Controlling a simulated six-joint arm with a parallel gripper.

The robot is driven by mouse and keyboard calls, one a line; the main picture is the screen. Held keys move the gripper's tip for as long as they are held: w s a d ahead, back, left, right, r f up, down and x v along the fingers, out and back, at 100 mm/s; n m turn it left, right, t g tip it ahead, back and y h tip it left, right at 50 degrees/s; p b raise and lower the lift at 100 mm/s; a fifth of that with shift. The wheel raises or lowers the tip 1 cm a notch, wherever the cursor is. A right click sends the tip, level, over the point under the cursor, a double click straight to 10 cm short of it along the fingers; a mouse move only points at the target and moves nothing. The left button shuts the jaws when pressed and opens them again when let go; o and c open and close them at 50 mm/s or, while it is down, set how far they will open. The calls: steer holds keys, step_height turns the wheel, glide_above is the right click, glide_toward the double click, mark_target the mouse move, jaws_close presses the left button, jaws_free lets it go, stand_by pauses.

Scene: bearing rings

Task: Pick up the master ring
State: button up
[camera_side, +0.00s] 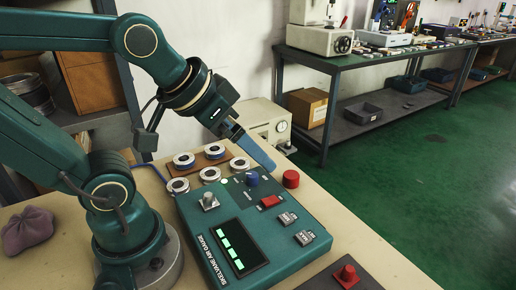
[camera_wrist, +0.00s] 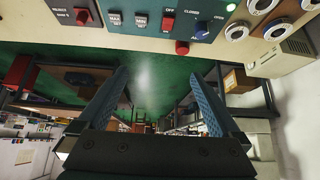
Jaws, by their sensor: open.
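Several bearing rings with pale faces and dark bores, some with blue, lie behind the gauge in the side view. One ring (camera_side: 184,160) and another (camera_side: 215,151) are at the brown board; others (camera_side: 178,185), (camera_side: 210,174) and (camera_side: 240,163) are nearer the gauge. I cannot tell which is the master ring. Some rings (camera_wrist: 237,31) show at the wrist view's top right. My gripper (camera_side: 268,162) is above the gauge's far end, its blue fingers pointing down and right. In the wrist view my gripper (camera_wrist: 160,73) is open, with nothing between the fingers.
The green air gauge (camera_side: 190,224) fills the table's middle. A red cylinder (camera_side: 291,179) stands beside its far end. A dark plate with a red button (camera_side: 345,273) is at front right. A mauve bag (camera_side: 28,230) lies left. A pale dial machine (camera_side: 262,122) stands behind.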

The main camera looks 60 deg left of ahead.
steer(key=w+a+f+n+y, duration=0.1)
steer(key=w+a+n+y, duration=0.15)
steer(key=w+a, duration=0.55)
steer(key=n+g, duration=0.4)
steer(key=n, duration=0.3)
glide_above(214, 148)
steer(key=s+d, duration=0.2)
steer(key=shift+y, duration=0.25)
step_height(214, 148, down, 11)
steer(key=shift+w+d+r, duration=0.1)
steer(key=shift+w+d, duration=0.05)
steer(key=shift+f, duration=0.2)
steer(key=shift+x, duration=2.35)
jaws_close()
